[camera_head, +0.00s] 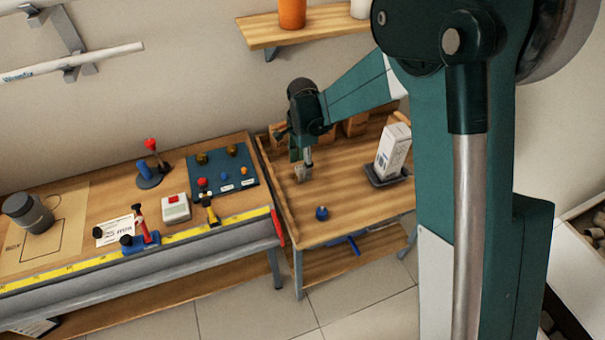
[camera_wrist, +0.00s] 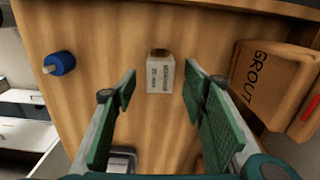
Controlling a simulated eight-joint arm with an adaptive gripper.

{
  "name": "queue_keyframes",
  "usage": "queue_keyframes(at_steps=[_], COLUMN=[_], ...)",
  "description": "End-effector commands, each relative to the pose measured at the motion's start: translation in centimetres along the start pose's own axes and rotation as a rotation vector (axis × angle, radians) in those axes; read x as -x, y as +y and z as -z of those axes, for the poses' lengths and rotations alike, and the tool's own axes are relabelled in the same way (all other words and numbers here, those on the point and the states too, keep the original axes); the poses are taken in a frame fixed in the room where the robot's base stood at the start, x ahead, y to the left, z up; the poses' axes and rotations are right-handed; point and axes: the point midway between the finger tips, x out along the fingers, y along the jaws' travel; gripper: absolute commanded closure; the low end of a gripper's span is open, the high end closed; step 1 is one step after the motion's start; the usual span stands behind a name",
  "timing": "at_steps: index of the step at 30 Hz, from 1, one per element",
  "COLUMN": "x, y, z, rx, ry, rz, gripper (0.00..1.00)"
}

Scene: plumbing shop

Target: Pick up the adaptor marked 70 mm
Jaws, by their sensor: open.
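A small pale block with a printed label and a brown top (camera_wrist: 160,74) stands on the wooden table, between and a little beyond the fingertips of my gripper (camera_wrist: 160,88) in the wrist view. Its print is too small to read. My gripper is open and empty, its green-padded fingers spread to either side of the block. In the head view, my gripper (camera_head: 304,160) is low over the right table, with the pale block (camera_head: 301,174) at its tips. A blue round fitting (camera_head: 321,213) stands nearer the front edge; it also shows in the wrist view (camera_wrist: 60,63). I see no readable 70 mm mark.
A tan box marked GROUT (camera_wrist: 270,75) stands close to the right finger. A white carton (camera_head: 393,150) sits in a dark tray (camera_head: 389,180) at the table's right. The left bench (camera_head: 75,188) holds several tools and a blue board (camera_head: 222,190).

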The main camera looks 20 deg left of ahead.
Motion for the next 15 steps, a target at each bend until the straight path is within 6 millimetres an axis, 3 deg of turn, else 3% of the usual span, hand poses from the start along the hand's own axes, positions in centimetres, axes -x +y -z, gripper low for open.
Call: queue_keyframes(at_steps=[5,15], x=[-0.7,-4.3], y=[0.0,0.0], z=[0.0,0.1], rx=[0.0,0.0], ry=[0.0,0.0], rz=[0.0,0.0], gripper=[0.57,0.57])
